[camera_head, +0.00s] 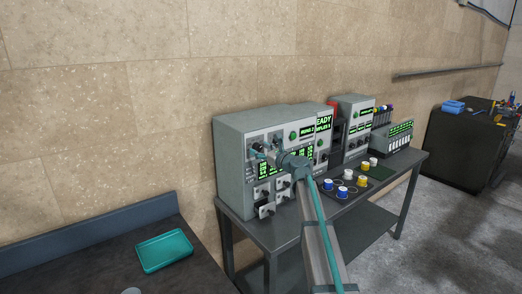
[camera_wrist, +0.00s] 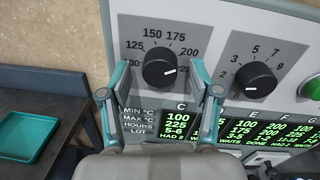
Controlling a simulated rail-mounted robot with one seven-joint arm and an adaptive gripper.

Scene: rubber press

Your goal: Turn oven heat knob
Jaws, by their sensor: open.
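The oven heat knob (camera_wrist: 159,73) is a round black knob with a white pointer line, on a dark dial plate marked with numbers around 125 to 225. The pointer aims to the right. My gripper (camera_wrist: 162,90) is open in the wrist view, with one teal-edged finger on each side of the knob and gaps between. In the head view my gripper (camera_head: 262,152) is at the front panel of the grey oven (camera_head: 232,150) and hides that knob. A second black knob (camera_wrist: 255,80), on a dial with single-digit numbers, is to the right.
A green button (camera_wrist: 313,87) is right of the second knob. A green display panel (camera_wrist: 240,128) lies below the knobs. Several small jars (camera_head: 345,191) stand on the bench (camera_head: 300,230). A teal tray (camera_head: 164,250) rests on the left table.

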